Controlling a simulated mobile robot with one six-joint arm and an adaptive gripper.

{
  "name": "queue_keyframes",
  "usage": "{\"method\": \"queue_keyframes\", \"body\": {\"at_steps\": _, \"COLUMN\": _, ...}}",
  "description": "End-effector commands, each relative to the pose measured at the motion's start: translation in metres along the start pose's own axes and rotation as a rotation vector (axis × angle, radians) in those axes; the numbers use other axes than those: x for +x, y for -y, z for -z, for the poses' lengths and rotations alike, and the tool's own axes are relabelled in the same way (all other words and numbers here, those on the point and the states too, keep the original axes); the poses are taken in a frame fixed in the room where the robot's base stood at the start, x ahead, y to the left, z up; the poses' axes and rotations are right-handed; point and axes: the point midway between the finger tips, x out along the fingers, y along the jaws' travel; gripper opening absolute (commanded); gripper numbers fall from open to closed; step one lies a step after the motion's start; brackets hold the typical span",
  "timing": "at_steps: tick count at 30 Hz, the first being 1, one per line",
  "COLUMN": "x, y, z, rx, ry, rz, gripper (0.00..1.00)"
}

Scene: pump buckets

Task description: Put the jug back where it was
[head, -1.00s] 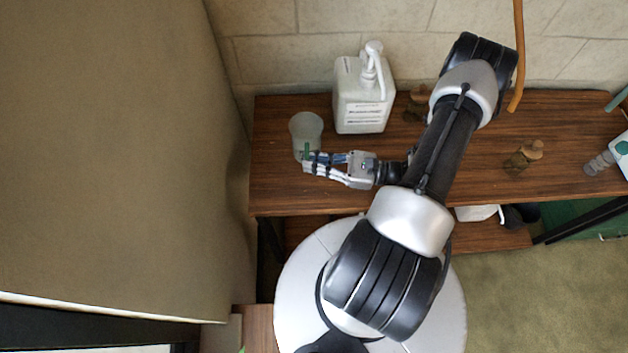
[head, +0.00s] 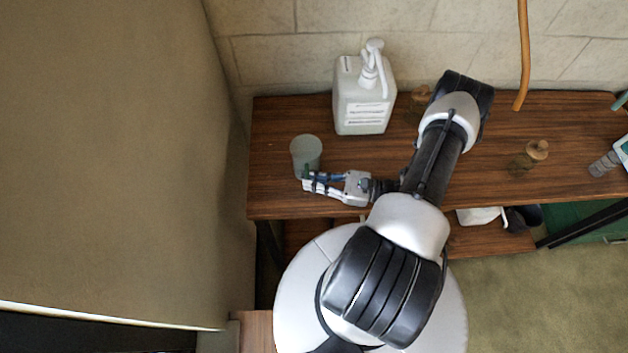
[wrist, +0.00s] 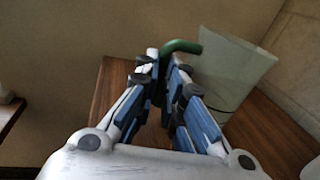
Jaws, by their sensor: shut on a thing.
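The jug (head: 306,149) is a pale translucent cup with a green handle, near the left end of the wooden bench. In the wrist view the jug (wrist: 236,68) stands upright at the right, beyond the fingers. My gripper (head: 306,180) is at the jug's near side, shut on the green handle. In the wrist view the fingers of my gripper (wrist: 164,62) close around the handle (wrist: 182,46), whose lower part is hidden between them. I cannot tell whether the jug's base touches the bench.
A white pump bottle (head: 362,105) stands right of the jug, towards the wall. The wooden bench (head: 275,125) ends close to a tall brown panel (head: 120,150) on the left. An orange hose (head: 523,60) hangs at the back.

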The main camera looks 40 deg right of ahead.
Motion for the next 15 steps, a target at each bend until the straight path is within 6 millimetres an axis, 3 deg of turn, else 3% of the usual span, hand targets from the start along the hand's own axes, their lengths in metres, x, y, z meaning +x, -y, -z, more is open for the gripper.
{"method": "queue_keyframes", "body": {"at_steps": 2, "x": 0.0001, "y": -0.0003, "z": 0.0041, "rx": 0.000, "ry": 0.000, "rz": 0.000, "gripper": 0.00}}
{"method": "queue_keyframes", "body": {"at_steps": 3, "x": 0.0001, "y": -0.0003, "z": 0.0028, "rx": 0.000, "ry": 0.000, "rz": 0.000, "gripper": 0.12}}
{"method": "queue_keyframes", "body": {"at_steps": 11, "x": 0.0000, "y": -0.0003, "z": 0.0022, "rx": 0.001, "ry": 0.000, "rz": 0.000, "gripper": 0.29}}
{"method": "queue_keyframes", "body": {"at_steps": 15, "x": 0.0000, "y": -0.0003, "z": 0.0022, "rx": 0.001, "ry": 0.000, "rz": 0.000, "gripper": 0.29}}
